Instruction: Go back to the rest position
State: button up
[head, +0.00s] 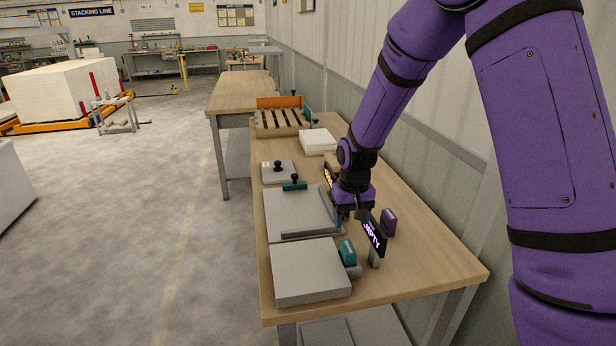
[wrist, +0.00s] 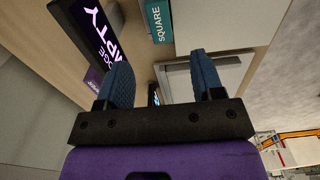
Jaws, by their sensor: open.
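My purple arm reaches down over the wooden workbench (head: 425,262), and my gripper (head: 350,215) hangs above its middle. In the wrist view my gripper's two blue fingers (wrist: 161,78) stand wide apart with nothing between them. A dark display (head: 374,238) with glowing letters stands close to the gripper on the near right. The display (wrist: 98,30) also shows at the upper left of the wrist view, its letters partly cut off. I cannot tell the exact gap between my gripper and the nearby grey plate fixture (head: 290,212).
A grey slab (head: 308,275) lies at the bench's near end, beside a teal block (head: 347,251), apparently the one labelled SQUARE (wrist: 158,20). A purple block (head: 388,222) stands right. A white box (head: 318,141) and slotted rack (head: 282,122) stand farther back. The wall borders the right; open floor lies left.

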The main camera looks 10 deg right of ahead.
jog(key=s+d+r+t, duration=0.1)
jog(key=s+d+r, duration=0.1)
jog(key=s+r, duration=0.5)
jog(key=s+d+r+t, duration=0.1)
jog(key=s+d+r, duration=0.15)
jog(key=r, duration=0.95)
jog(key=s+d+r+t, duration=0.1)
jog(key=s+r, duration=0.3)
jog(key=s, duration=0.6)
jog(key=s+d+r+t, duration=0.1)
jog(key=s+r, duration=0.3)
jog(key=s, duration=0.5)
jog(key=shift+s+d+r+t, duration=0.2)
jog(key=shift+s+t, duration=0.15)
jog(key=shift+t, duration=0.25)
